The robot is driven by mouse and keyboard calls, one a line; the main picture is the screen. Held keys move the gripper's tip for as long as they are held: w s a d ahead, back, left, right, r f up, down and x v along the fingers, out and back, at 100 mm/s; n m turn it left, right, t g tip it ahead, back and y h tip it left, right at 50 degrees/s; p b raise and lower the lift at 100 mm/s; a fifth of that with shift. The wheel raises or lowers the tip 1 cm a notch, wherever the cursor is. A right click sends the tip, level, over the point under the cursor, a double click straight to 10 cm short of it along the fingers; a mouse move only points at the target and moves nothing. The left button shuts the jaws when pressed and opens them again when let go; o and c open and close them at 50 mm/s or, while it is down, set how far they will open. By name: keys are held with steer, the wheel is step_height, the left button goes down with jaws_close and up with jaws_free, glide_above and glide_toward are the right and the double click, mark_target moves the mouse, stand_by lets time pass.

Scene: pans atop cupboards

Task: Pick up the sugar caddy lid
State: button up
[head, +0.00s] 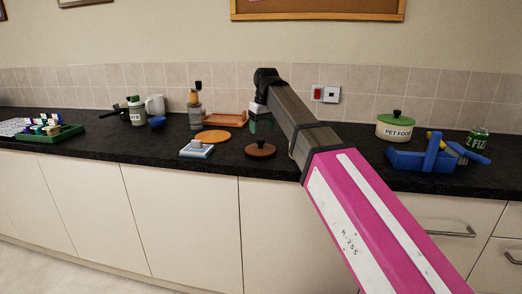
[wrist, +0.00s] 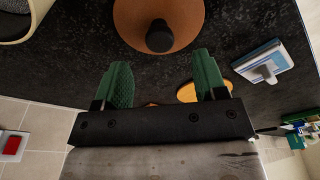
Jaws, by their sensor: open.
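A brown round lid with a dark knob (head: 261,150) lies flat, knob up, near the front of the black worktop. It is the only loose lid I see, but no label names it as the sugar caddy lid. In the wrist view the lid (wrist: 187,12) is at the top centre, its knob toward me. My gripper (wrist: 164,78) has green fingers spread apart with nothing between them. The fingertips point toward the lid and are apart from it. In the head view my gripper (head: 262,124) is above and behind the lid, partly hidden by my arm.
A brown tray (head: 226,120) lies behind. The tiled wall backs the worktop.

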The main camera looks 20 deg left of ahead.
mark_target(261, 139)
steer(key=shift+w+a+f, duration=0.1)
steer(key=shift+a+f, duration=0.05)
steer(key=shift+f, duration=0.9)
steer(key=shift+w+a+f, duration=0.1)
steer(key=shift+w+f, duration=0.05)
steer(key=shift+f, duration=0.95)
steer(key=shift+w+a+f, duration=0.1)
steer(key=shift+a+f, duration=0.05)
steer(key=shift+f, duration=0.9)
steer(key=c, duration=1)
